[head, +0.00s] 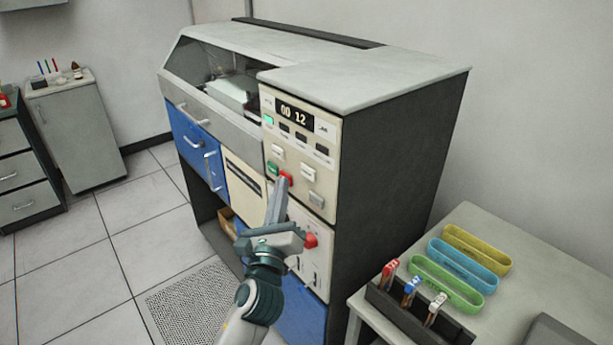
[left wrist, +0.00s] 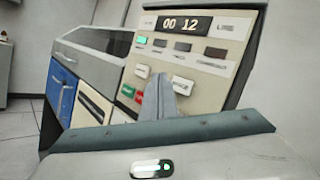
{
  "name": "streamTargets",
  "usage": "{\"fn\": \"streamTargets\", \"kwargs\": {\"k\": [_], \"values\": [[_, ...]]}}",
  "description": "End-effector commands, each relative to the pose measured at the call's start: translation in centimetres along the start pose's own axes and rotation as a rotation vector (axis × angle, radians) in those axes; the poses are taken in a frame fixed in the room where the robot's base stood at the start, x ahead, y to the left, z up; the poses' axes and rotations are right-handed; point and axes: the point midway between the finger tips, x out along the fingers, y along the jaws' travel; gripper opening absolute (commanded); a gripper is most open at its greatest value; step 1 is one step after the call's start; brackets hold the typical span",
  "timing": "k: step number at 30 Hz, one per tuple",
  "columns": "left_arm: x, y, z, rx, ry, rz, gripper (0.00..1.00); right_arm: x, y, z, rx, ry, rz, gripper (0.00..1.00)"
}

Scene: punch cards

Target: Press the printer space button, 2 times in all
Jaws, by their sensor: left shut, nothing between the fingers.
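The machine's cream control panel (head: 328,130) faces me, with a dark display (head: 294,113) reading "00 12". Below it are pale buttons (head: 277,153), (head: 308,173) and (head: 316,200), a green button (head: 273,169) and a red button (head: 287,177). The labels are too small to read, so I cannot tell which button is space. My left gripper (head: 281,184) is shut and empty, its tips just below the red button in the head view. In the left wrist view, the fingers (left wrist: 160,84) overlap the panel between the red button (left wrist: 139,96) and a pale button (left wrist: 183,86). Contact is unclear.
A red knob (head: 311,240) is on the lower panel, close to my gripper. A side table (head: 530,275) at right holds yellow, blue and green trays and a dark rack (head: 405,318). Open tiled floor lies at left, before a grey cabinet (head: 75,125).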

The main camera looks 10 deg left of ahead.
Motion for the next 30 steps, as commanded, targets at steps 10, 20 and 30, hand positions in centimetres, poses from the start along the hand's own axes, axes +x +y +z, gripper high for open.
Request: {"fn": "streamTargets", "kwargs": {"k": [10,20,30], "values": [[2.2,-1.6,-1.6,-0.001,0.0,0.0,0.0,0.5,0.0,0.0,0.0,0.0,0.0,0.31],[2.5,-1.8,-1.8,0.0,0.0,0.0,0.0,0.5,0.0,0.0,0.0,0.0,0.0,0.31],[2.5,-1.8,-1.8,0.0,0.0,0.0,0.0,0.5,0.0,0.0,0.0,0.0,0.0,0.31]]}}
